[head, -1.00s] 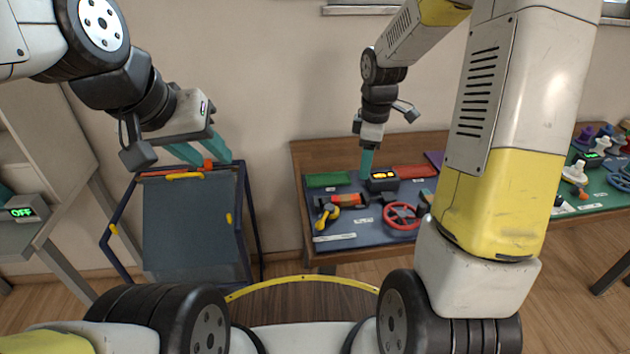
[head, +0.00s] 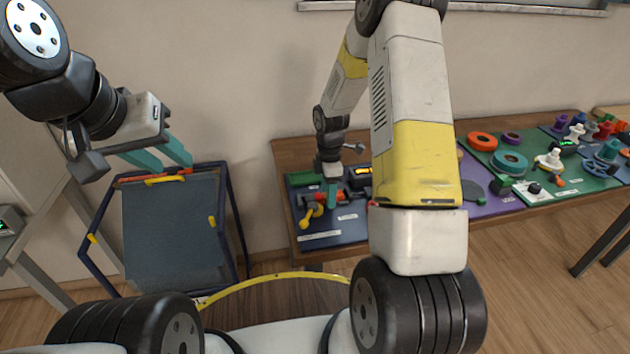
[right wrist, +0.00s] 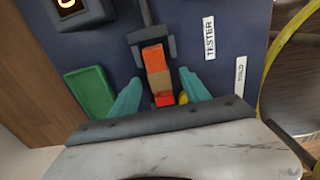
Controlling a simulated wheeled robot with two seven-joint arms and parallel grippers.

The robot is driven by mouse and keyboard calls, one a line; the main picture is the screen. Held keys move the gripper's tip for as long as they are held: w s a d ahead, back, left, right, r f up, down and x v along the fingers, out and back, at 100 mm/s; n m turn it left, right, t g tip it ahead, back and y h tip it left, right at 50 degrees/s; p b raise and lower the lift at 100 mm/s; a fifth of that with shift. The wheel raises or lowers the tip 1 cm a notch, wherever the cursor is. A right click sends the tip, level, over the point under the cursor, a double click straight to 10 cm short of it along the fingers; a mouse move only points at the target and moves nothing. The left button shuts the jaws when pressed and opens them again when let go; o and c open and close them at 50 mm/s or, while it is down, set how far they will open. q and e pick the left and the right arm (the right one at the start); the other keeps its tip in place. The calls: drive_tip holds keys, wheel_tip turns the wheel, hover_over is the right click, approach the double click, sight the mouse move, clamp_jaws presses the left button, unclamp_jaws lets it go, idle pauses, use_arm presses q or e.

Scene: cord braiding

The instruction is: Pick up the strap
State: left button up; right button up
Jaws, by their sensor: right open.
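An orange and red piece with a tan band (right wrist: 160,80), which may be the strap, lies in a dark holder on the dark blue panel. I cannot tell whether the band is the strap. In the head view the piece (head: 341,197) is partly hidden by my right gripper (head: 331,203). In the right wrist view the teal fingers of my right gripper (right wrist: 160,78) are open, one on each side of the piece, with gaps visible. My left gripper (head: 172,166) is open and empty above the top bar of a dark-framed rack at the left.
A box with a lit display (head: 360,174) stands close behind. Coloured rings and knobs fill the panels to the right. The dark-framed rack (head: 172,235) stands left of the table.

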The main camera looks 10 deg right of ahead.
drive_tip(key=shift+f, duration=0.1)
drive_tip(key=shift+c, duration=0.2)
clamp_jaws()
wheel_tip(320, 180, up, 9)
drive_tip(key=shift+f, duration=0.2)
drive_tip(key=s+m, duration=0.1)
drive_tip(key=m, duration=0.3)
drive_tip(key=s+a+f+m, duration=0.1)
drive_tip(key=m, duration=0.4)
drive_tip(key=s+f+m, duration=0.1)
drive_tip(key=s+m, duration=0.1)
drive_tip(key=m, duration=0.2)
drive_tip(key=shift+a+f+m, duration=0.15)
drive_tip(key=shift+m, duration=0.25)
drive_tip(key=m, duration=0.3)
drive_tip(key=s+f+m, duration=0.1)
drive_tip(key=shift+s+a+m, duration=0.1)
drive_tip(key=shift+a+m, duration=0.15)
drive_tip(key=shift+m, duration=0.05)
